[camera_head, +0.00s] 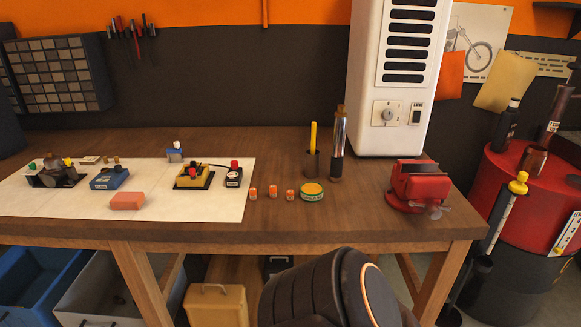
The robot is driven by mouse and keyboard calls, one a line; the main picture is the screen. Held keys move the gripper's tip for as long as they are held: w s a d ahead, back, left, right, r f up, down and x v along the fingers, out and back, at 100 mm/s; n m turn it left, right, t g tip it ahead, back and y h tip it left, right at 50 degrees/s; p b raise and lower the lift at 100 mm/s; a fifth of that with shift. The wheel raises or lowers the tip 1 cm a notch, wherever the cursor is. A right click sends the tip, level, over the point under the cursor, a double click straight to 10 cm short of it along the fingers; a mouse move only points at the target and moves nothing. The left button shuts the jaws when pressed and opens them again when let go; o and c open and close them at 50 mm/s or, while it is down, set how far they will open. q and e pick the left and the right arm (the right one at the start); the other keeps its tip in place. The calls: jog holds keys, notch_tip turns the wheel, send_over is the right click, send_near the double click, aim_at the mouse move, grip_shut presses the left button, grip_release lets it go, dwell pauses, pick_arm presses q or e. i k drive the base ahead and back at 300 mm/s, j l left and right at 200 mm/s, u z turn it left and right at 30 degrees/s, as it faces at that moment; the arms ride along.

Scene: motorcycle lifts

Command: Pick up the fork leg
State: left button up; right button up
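A slim upright cylinder (338,145) with a shiny tube, a dark lower part and a brass-coloured top stands on the wooden workbench (310,229), in front of the white cabinet's left side. It looks like the fork leg, though I cannot be certain. It stands just right of a short dark cup (312,163) with a yellow stick in it. Neither of my grippers is in view, and nothing visible touches the cylinder. A dark rounded body with an orange ring fills the bottom centre, below the bench edge.
A red vise (416,186) sits to the right on the bench. Several small orange cans and a round green-and-yellow tin (312,191) stand in front. A white mat (70,207) with parts lies left. The white cabinet (404,80) rises behind; a red drum (535,185) stands right.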

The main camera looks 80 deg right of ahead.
aim_at(340, 128)
jog(key=z, duration=2.45)
